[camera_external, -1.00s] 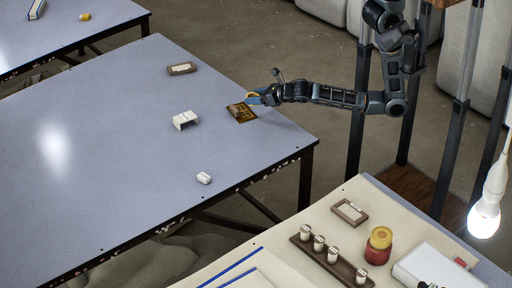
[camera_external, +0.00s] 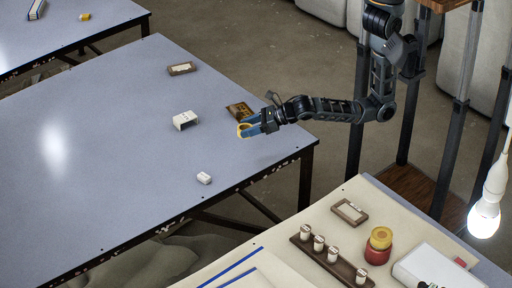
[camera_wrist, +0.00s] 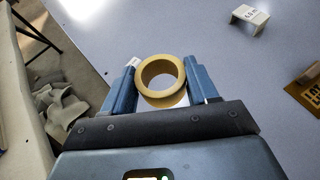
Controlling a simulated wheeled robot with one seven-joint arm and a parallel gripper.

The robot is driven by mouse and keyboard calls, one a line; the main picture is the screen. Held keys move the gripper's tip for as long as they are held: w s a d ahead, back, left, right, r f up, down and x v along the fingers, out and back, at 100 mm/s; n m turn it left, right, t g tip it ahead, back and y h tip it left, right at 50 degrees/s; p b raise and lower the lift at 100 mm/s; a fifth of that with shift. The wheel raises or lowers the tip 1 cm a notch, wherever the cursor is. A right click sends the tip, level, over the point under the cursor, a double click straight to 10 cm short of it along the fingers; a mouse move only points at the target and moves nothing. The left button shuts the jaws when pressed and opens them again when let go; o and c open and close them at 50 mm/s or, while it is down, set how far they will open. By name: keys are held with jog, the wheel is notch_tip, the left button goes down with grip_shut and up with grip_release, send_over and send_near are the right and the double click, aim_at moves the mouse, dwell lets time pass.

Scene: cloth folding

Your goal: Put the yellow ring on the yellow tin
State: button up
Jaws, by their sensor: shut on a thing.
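My gripper (camera_external: 250,129) is shut on the yellow ring (camera_external: 241,131) and holds it above the right edge area of the blue-grey table. In the wrist view the ring (camera_wrist: 139,76) sits between the two blue fingers of my gripper (camera_wrist: 162,84), its hole facing the camera. A yellow round piece (camera_external: 381,235), perhaps the yellow tin, sits on a red round tin (camera_external: 377,256) on the cream table at the lower right, well apart from my gripper. A small yellow object (camera_external: 84,17) lies on the far table, too small to identify.
A brown lettered plate (camera_external: 239,110) lies behind my gripper. A white bracket (camera_external: 185,121), a small white block (camera_external: 204,178) and a framed tag (camera_external: 181,69) are on the blue-grey table. A rack (camera_external: 326,258) with several small jars and a hanging bulb (camera_external: 484,219) are near the tins.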

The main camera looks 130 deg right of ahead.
jog(key=w+a+r+n+t+y+b, duration=0.1)
jog(key=w+a+r+n+y, duration=0.15)
jog(key=a, duration=1.15)
jog(key=w+a+r+n+t+y+b, duration=0.1)
jog(key=w+a+r+n+t+y, duration=0.2)
jog(key=a, duration=1.2)
jog(key=s+a+r+n+g+y+b, duration=0.1)
jog(key=s+a+n+y, duration=0.25)
jog(key=a, duration=0.75)
jog(key=s+a+r+n+y+b, duration=0.15)
jog(key=s+a+y, duration=0.3)
jog(key=a, duration=0.65)
jog(key=b, duration=0.2)
send_over(384, 232)
jog(key=shift+n+g+h, duration=0.3)
jog(key=shift+n+h, duration=0.15)
jog(key=f, duration=0.6)
jog(key=shift+d+f, duration=0.25)
jog(key=shift+d, duration=0.05)
jog(key=shift+a+f, duration=0.25)
jog(key=shift+a, duration=0.05)
jog(key=shift+w+f, duration=0.1)
jog(key=shift+f, duration=1.8)
jog(key=shift+f, duration=0.1)
jog(key=o, duration=1)
